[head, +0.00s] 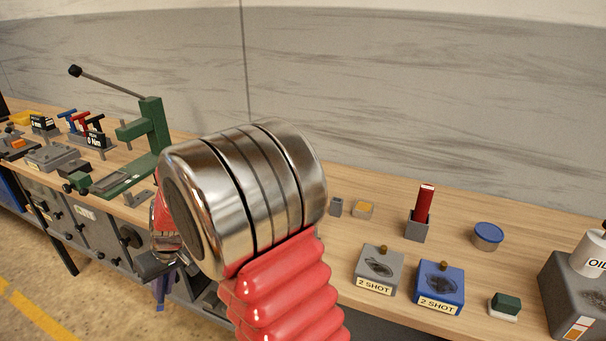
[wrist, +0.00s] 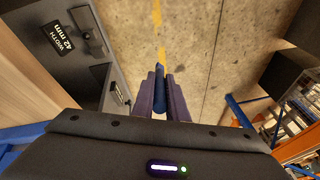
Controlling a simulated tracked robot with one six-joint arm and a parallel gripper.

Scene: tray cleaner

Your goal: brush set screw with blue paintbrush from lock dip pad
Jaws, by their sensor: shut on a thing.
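My gripper (wrist: 160,78) is shut on a slim blue thing (wrist: 160,92), which looks like the blue paintbrush; its bristles are not clear. In the head view my gripper (head: 155,266) is low on the left, off the bench's front edge, partly behind my own arm. A blue block pad (head: 456,277) and a grey block pad (head: 391,262), both labelled "2 SHOT", sit at the bench front right of my arm, each with a dark patch and a brass knob. I cannot tell which is the lock pad. I cannot make out the set screw.
A red-handled brush (head: 424,200) stands in a grey holder (head: 416,231). A blue-lidded tin (head: 488,232), a green-and-white block (head: 504,305) and an oil bottle (head: 594,255) are to the right. A green lever press (head: 155,125) stands left. Below my gripper is open floor (wrist: 200,45).

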